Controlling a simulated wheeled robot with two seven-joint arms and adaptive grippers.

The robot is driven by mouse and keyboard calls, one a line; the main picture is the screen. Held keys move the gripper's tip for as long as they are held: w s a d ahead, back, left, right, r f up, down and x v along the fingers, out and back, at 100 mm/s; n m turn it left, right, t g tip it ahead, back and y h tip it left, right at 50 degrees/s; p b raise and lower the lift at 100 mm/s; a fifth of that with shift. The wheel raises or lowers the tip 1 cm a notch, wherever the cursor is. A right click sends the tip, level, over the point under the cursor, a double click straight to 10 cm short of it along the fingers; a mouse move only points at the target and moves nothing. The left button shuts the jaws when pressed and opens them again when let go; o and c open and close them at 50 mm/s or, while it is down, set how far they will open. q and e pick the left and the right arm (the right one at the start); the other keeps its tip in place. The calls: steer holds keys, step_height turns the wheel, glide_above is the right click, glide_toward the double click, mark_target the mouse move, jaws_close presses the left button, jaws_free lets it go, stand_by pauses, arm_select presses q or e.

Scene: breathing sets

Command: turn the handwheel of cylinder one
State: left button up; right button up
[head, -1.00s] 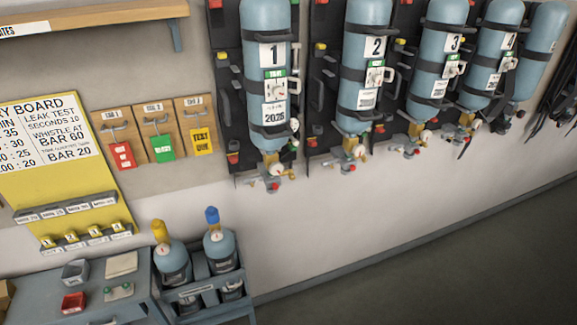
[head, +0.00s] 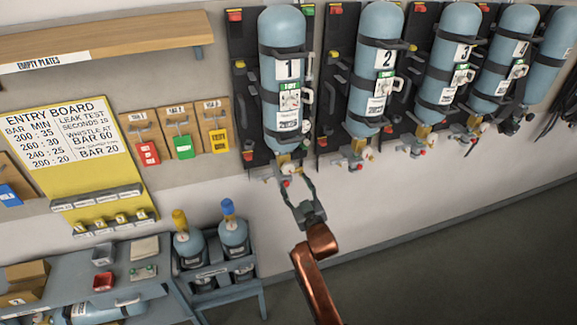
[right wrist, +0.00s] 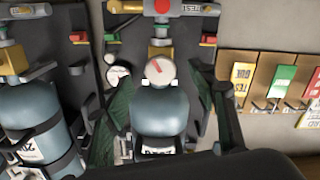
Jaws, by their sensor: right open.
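Cylinder one (head: 287,105) is a blue-grey bottle with a "1" label, strapped neck-down to a dark wall panel. Its brass valve (head: 285,160) with small fittings and a red end is at the bottom. My right gripper (head: 297,186) is open just below and in front of the valve, coming from below. My left gripper is not in view.
Cylinder two (head: 376,90) hangs close on the right, with more cylinders beyond. Tag boards (head: 180,135) and a yellow entry board (head: 75,150) are on the left. A crate (head: 218,270) with two small bottles stands below left. The wall below the cylinders is clear.

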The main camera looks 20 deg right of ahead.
mark_target(289, 171)
steer(key=w, duration=0.2)
steer(key=w+p, duration=0.1)
steer(key=w, duration=0.2)
steer(key=w+r, duration=0.1)
steer(key=w, duration=0.1)
steer(key=shift+w+a, duration=0.15)
steer(key=shift+w, duration=0.25)
steer(key=c, duration=1.2)
